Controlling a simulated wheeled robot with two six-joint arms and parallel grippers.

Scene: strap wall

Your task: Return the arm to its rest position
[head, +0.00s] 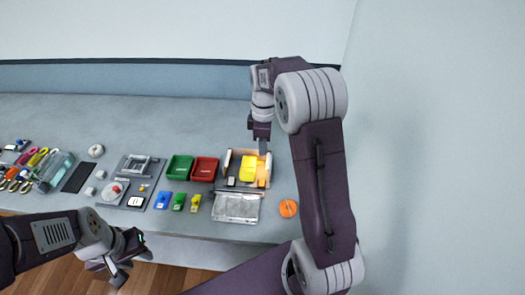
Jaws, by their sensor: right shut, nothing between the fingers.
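My right arm rises from the lower right and bends over the bench. Its gripper (263,148) points down, shut and empty, at the back edge of a wooden tray (230,163) that holds a yellow block (248,168). I cannot tell whether it touches the tray. My left gripper (128,272) hangs at the lower left, in front of the bench's front edge and over the wood floor. Its fingers are small and angled, so I cannot tell whether it is open or shut.
On the grey bench (190,118), a green bin (180,167) and a red bin (205,169) stand left of the tray. A silvery pouch (236,207) lies in front, an orange disc (289,208) to the right. Several small tools crowd the left. The back strip is clear.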

